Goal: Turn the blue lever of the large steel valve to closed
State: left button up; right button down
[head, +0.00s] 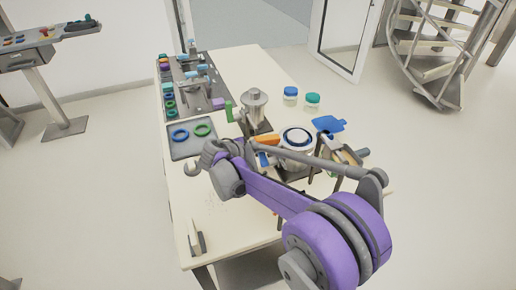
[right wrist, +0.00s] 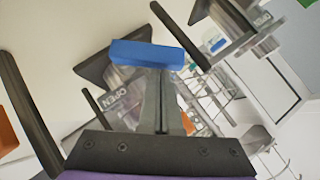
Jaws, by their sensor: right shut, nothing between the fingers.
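The blue lever (right wrist: 147,55) lies across the upper middle of the right wrist view, on top of a steel valve. A plate reading OPEN (right wrist: 117,101) shows just below it. My right gripper (right wrist: 162,82) is shut and empty. Its fingertips end right at the lever's near side; I cannot tell if they touch it. In the head view a small blue piece (head: 263,160) beside an orange part may be this lever, and my purple right arm hides much of the area. The fingers are not clear there. My left gripper is not in view.
A tall steel vessel (head: 254,106), jars with blue (head: 290,97) and green (head: 312,103) lids and a grey tray (head: 191,139) with two rings stand on the table. Smaller valves (head: 200,80) stand at the back left. Dark bars surround the lever in the wrist view. The table's front left is mostly clear.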

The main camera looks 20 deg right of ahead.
jog(key=w+n+g, duration=0.1)
jog(key=w+f+n+g+p, duration=0.1)
jog(key=g, duration=0.1)
jog(key=w+f+g+y+p, duration=0.1)
jog(key=w+g, duration=0.1)
jog(key=shift+n, duration=0.4)
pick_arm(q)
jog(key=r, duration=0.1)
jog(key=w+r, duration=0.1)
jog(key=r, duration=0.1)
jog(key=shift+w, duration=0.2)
pick_arm(e)
jog(key=shift+w+d+f, duration=0.1)
jog(key=shift+w+f, duration=0.05)
jog(key=shift+f, duration=0.15)
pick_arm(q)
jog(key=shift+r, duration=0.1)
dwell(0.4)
